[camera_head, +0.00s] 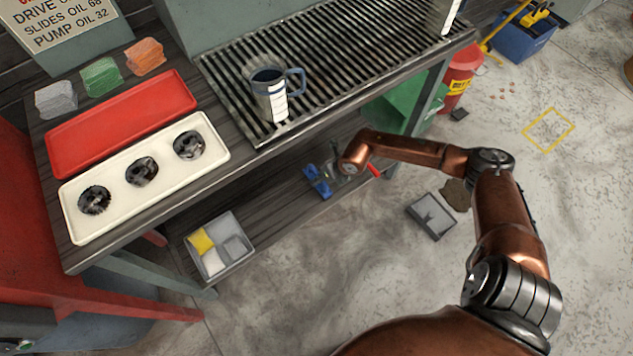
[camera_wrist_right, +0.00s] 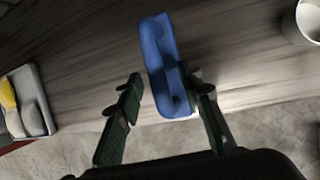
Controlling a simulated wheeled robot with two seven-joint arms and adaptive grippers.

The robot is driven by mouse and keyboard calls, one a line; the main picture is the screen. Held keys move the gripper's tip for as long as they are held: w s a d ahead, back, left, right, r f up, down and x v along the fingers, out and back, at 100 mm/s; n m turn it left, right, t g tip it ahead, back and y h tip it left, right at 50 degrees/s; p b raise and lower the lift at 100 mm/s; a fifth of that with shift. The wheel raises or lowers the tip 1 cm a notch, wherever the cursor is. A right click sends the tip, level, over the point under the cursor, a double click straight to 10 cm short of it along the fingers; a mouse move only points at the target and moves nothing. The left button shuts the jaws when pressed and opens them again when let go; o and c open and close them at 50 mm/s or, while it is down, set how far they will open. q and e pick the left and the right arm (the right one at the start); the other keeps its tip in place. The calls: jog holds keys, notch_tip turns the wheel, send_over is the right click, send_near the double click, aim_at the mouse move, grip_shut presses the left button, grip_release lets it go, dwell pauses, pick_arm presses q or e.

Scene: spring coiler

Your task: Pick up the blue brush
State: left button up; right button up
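The blue brush (camera_head: 317,182) lies on the dark lower shelf under the bench, near its front edge. In the right wrist view the brush (camera_wrist_right: 163,60) shows as a long blue block close to the fingertips. My right gripper (camera_head: 332,170) is at the brush's right side in the head view. In its wrist view the right gripper (camera_wrist_right: 163,92) is open, with the near end of the brush between the fingers, closer to the right finger. I cannot tell whether that finger touches it. My left gripper is not in view.
A grey bin (camera_head: 222,262) with a yellow item stands left on the lower shelf. A whitish round container (camera_wrist_right: 307,20) is at the wrist view's upper right. The bench above holds a mug (camera_head: 268,92), a red tray (camera_head: 120,122) and a cream tray (camera_head: 115,186). A grey box (camera_head: 430,215) is on the floor.

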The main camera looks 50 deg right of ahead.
jog(key=shift+c, duration=0.6)
grip_shut()
